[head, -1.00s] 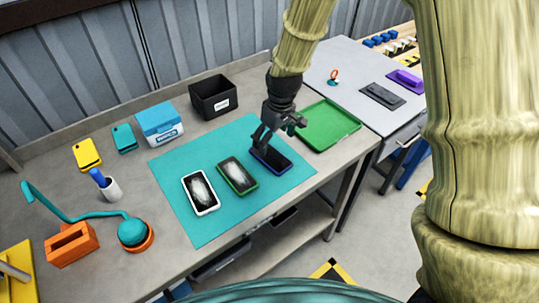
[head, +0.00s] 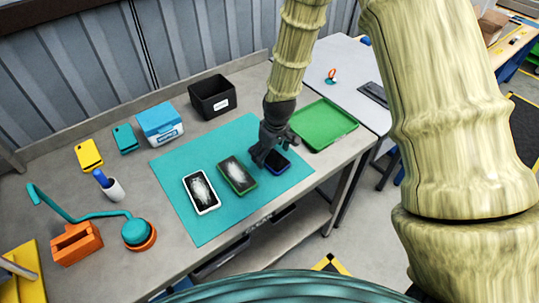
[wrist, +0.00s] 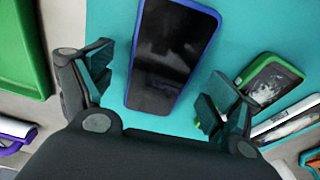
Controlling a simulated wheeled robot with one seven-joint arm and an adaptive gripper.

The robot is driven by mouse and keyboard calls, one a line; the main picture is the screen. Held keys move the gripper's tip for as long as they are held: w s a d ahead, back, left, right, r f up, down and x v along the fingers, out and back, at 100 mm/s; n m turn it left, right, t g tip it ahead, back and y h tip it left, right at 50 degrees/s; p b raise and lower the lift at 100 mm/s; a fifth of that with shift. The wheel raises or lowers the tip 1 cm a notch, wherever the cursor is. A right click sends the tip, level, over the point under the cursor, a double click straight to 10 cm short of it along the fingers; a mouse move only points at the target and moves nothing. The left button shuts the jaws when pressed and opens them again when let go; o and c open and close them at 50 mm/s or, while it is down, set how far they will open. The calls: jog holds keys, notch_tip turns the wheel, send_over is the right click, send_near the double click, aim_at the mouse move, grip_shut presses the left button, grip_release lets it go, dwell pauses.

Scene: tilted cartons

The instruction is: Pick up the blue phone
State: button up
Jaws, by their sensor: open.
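The blue phone (head: 278,161) lies flat on the teal mat (head: 214,228), at the right end of a row of phones. It has a dark screen and a blue rim. My gripper (head: 266,157) is over its left part and hides some of it in the head view. In the wrist view the blue phone (wrist: 172,58) lies between my gripper's spread fingers (wrist: 152,92), which are apart from it on both sides. My gripper is open and empty.
A green-rimmed phone (head: 238,175) with a marked screen lies just left of the blue one, and a white phone (head: 201,192) further left. A green tray (head: 325,124) is to the right. A black bin (head: 213,96) and a blue-white box (head: 160,125) stand behind the mat.

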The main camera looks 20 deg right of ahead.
jog(key=shift+f, duration=0.2)
jog(key=c, duration=1.2)
jog(key=shift+r, duration=0.1)
